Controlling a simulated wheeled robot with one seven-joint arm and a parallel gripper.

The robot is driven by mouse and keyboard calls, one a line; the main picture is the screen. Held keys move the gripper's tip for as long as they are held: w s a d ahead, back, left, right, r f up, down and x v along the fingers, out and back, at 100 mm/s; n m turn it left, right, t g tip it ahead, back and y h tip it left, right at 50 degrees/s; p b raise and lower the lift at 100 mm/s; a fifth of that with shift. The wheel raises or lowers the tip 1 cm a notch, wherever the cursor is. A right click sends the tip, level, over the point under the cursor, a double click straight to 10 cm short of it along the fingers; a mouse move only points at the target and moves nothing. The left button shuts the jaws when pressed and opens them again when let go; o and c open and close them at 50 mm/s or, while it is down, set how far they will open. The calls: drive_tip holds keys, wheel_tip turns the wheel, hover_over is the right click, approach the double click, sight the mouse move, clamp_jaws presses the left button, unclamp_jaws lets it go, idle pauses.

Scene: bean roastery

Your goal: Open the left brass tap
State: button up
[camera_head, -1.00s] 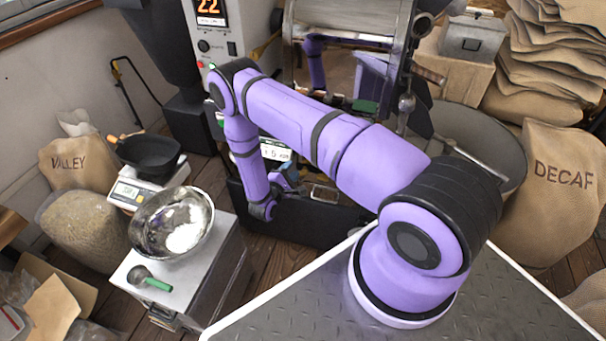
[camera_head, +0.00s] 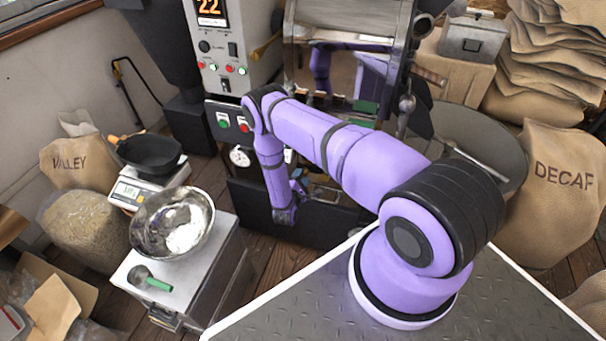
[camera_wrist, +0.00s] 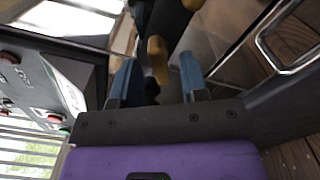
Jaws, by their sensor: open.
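My gripper (camera_wrist: 158,66) shows two blue fingers spread apart in the wrist view. A brass-coloured rounded end (camera_wrist: 157,59) on a dark stem, apparently a tap handle, shows between the fingertips. I cannot tell whether either finger touches it. A second brass-coloured piece (camera_wrist: 192,4) is at the top edge, further right. I cannot tell for sure which is the left tap. In the head view my gripper (camera_head: 299,187) is low at the front of the roasting machine, largely hidden behind my forearm. No brass tap is clear there.
The machine's panel with green and red buttons (camera_head: 231,121) is left of my arm. In the wrist view a button panel (camera_wrist: 35,95) is close on the left and a metal tray rim (camera_wrist: 280,62) on the right. A steel bowl (camera_head: 172,241) stands on a cabinet at left.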

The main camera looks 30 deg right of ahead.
drive_tip(key=shift+x, duration=1.2)
clamp_jaws()
drive_tip(key=shift+n, duration=0.4)
drive_tip(key=shift+a+n, duration=0.1)
drive_tip(key=shift+n, duration=0.5)
drive_tip(key=n, duration=0.9)
drive_tip(key=shift+n, duration=0.5)
